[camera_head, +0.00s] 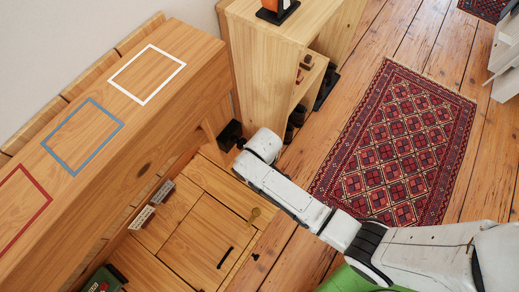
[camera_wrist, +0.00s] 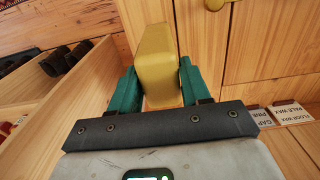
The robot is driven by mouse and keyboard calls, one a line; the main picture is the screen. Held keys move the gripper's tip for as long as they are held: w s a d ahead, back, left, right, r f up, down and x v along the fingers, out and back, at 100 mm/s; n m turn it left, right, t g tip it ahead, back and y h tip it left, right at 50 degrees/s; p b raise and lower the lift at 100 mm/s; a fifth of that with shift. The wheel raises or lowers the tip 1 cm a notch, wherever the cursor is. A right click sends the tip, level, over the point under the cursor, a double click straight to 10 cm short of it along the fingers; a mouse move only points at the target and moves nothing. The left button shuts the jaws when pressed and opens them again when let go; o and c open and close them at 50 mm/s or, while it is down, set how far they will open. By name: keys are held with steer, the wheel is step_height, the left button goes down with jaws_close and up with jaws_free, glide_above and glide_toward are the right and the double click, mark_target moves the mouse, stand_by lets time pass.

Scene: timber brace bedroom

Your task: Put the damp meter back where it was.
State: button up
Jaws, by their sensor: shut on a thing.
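In the wrist view a plain yellow block-like thing (camera_wrist: 157,60), which I take to be the damp meter, stands between the green fingers of my gripper (camera_wrist: 156,85). The gripper is shut on it. I see no display or markings on its visible faces. In the head view my gripper (camera_head: 230,135) shows only as a dark part at the end of my white arm, between the long wooden bench and the open shelf unit. The fingers and the yellow thing cannot be made out there.
The bench top (camera_head: 165,115) bears a white outline (camera_head: 147,75), a blue outline (camera_head: 83,136) and a red outline (camera_head: 22,208), all empty where visible. Low wooden cabinetry (camera_head: 200,230) and small labels (camera_wrist: 292,113) lie beside it. An open shelf unit (camera_head: 262,62) stands right of the bench.

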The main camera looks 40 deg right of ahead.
steer(key=shift+w+a+f+b, duration=0.1)
steer(key=shift+w+f+b, duration=0.2)
steer(key=shift+f, duration=0.5)
steer(key=shift+w+d+f+b, duration=0.1)
steer(key=shift+w+f+b, duration=0.15)
steer(key=shift+f, duration=0.6)
steer(key=shift+w+a+f+b, duration=0.1)
steer(key=shift+w+f+b, duration=0.2)
steer(key=shift+f, duration=0.5)
